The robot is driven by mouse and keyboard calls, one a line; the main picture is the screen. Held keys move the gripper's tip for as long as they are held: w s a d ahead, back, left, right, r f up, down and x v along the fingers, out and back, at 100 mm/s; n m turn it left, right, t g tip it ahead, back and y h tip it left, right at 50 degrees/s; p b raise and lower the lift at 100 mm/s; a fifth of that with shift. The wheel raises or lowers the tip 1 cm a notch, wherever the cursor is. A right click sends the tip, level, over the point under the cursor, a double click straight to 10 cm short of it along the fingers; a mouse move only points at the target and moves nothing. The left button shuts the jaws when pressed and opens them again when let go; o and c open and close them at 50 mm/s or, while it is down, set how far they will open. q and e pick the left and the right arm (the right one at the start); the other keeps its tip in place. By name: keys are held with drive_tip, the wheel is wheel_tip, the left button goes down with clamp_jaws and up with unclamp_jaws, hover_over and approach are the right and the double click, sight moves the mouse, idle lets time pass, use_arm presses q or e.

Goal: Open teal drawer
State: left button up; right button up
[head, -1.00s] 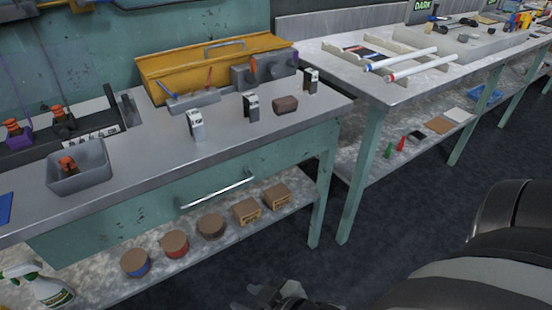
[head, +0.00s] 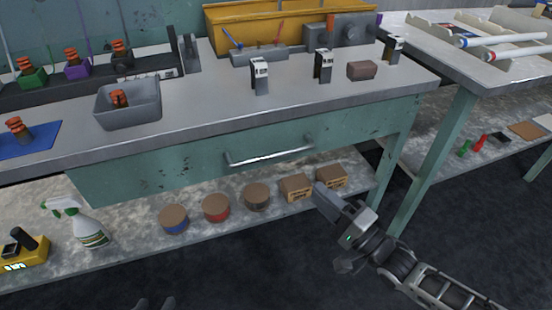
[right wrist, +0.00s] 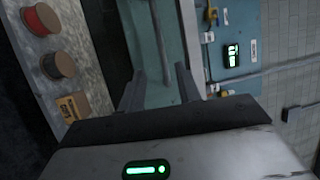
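The teal drawer (head: 190,168) sits under the grey bench top, its front flush with the bench, so it looks closed. Its silver bar handle (head: 270,157) runs across the front. My right gripper (head: 322,195) is below and to the right of the handle, apart from it, in front of the lower shelf. In the right wrist view its two fingers (right wrist: 160,90) are spread and empty, with the teal front (right wrist: 168,45) beyond them. My left gripper (head: 155,303) shows only as two separated dark tips at the bottom edge of the head view.
The lower shelf holds round tins (head: 216,208), small wooden boxes (head: 296,188) and a spray bottle (head: 85,225). A grey bin (head: 128,105) stands on the bench top. A teal table leg (head: 432,165) is right of my right gripper. The floor in front is clear.

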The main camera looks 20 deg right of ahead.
sight(276, 153)
drive_tip(key=b+x, duration=0.1)
drive_tip(key=x, duration=1.3)
drive_tip(key=shift+w+a, duration=0.2)
drive_tip(key=shift+w, duration=0.15)
drive_tip(key=shift+c, duration=0.3)
clamp_jaws()
